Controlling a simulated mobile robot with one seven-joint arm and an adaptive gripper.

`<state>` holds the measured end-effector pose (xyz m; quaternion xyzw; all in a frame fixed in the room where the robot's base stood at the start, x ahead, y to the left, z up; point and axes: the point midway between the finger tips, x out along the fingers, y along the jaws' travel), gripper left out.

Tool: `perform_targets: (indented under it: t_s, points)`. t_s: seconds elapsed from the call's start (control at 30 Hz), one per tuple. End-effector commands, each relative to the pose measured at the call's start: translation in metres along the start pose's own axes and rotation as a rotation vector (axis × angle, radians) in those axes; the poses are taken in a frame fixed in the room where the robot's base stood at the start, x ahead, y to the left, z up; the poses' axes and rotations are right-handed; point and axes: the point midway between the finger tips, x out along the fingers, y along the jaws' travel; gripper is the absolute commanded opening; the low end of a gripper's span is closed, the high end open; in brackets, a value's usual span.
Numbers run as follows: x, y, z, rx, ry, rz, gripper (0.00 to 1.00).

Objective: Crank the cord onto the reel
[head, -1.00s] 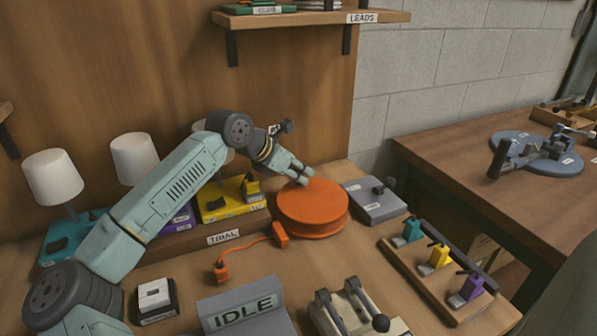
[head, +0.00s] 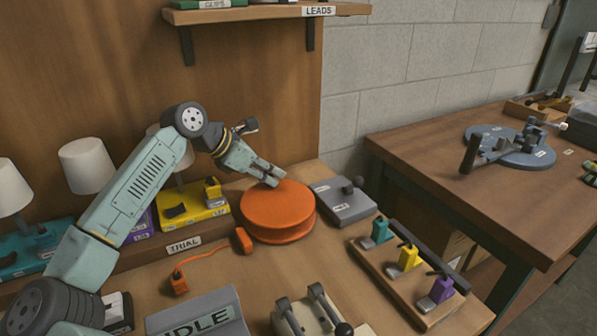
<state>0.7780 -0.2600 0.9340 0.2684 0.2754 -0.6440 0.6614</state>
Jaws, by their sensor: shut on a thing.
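The orange reel (head: 280,212) lies flat on the bench in the middle of the head view. An orange cord (head: 205,256) lies on the bench to its left, with an orange plug (head: 180,282) at one end and an orange block (head: 243,240) beside the reel. My gripper (head: 273,180) is at the far top edge of the reel, pointing down and to the right. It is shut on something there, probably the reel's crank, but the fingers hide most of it.
A grey box with a knob (head: 343,203) stands close to the reel's right. A wooden rack (head: 405,290) holds teal, yellow and purple parts. Lamps on coloured bases stand at left. The IDLE sign (head: 197,316) is in front. A shelf (head: 265,13) hangs above.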

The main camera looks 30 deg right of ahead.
Motion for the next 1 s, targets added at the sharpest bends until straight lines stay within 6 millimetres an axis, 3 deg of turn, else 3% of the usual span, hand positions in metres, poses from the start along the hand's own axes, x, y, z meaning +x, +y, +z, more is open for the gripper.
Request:
perform_targets:
  t_s: [0.4, 0.43, 0.7, 1.0]
  points:
    - [-0.0085, 0.004, -0.0069, 0.003, -0.006, 0.001, 0.0]
    - [-0.0084, 0.004, -0.0069, 0.003, -0.006, 0.001, 0.2]
    - [-0.0082, 0.0038, -0.0071, 0.002, -0.005, 0.0, 0.38]
    - [-0.0083, 0.0036, -0.0069, 0.002, -0.004, -0.001, 0.39]
